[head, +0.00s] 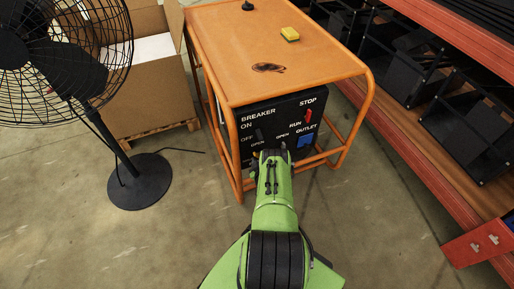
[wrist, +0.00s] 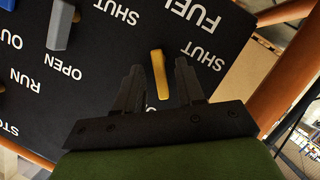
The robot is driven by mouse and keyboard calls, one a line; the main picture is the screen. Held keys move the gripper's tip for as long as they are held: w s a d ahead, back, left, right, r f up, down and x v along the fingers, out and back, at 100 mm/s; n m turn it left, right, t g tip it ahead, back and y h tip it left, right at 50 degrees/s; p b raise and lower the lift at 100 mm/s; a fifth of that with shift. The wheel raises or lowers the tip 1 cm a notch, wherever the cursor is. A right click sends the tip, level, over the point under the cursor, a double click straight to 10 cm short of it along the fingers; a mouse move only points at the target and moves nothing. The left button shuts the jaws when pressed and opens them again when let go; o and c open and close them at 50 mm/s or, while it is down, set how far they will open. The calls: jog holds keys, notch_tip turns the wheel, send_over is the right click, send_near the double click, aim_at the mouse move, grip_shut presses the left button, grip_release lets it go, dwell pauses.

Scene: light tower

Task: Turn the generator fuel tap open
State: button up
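The yellow fuel tap lever (wrist: 159,73) is on the black generator panel (wrist: 110,55) in the wrist view, near the words FUEL and SHUT. My gripper (wrist: 160,68) is open, with one dark finger on each side of the lever and a visible gap to each. In the head view my gripper (head: 271,155) is at the lower part of the panel (head: 282,108) and hides the yellow lever. The generator (head: 225,60) has an orange top and a tube frame.
A grey lever (wrist: 61,24) stands beside the yellow one, near OPEN and SHUT. A red switch (head: 308,116) and blue outlet (head: 306,141) are at the panel's right. A fan (head: 140,180) and cardboard box (head: 150,85) stand left; a red shelf rack (head: 425,150) stands right.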

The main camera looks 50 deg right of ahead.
jog(key=shift+w+d, duration=0.15)
jog(key=shift+w, duration=0.05)
grip_shut()
jog(key=shift+r+m, duration=0.1)
jog(key=shift+m, duration=0.2)
jog(key=shift+s+d+r+m+t+y, duration=0.1)
jog(key=shift+d+m+t+y, duration=0.15)
jog(key=shift+m+y, duration=0.4)
jog(key=shift+s+d+r+m+t+y, duration=0.15)
jog(key=shift+m+y, duration=0.25)
jog(key=shift+m, duration=0.4)
jog(key=shift+w+d+f+m+t+y, duration=0.15)
jog(key=shift+m+t+y, duration=0.15)
jog(key=shift+m+y, duration=0.35)
jog(key=shift+s+r, duration=0.1)
jog(key=shift+r, duration=0.05)
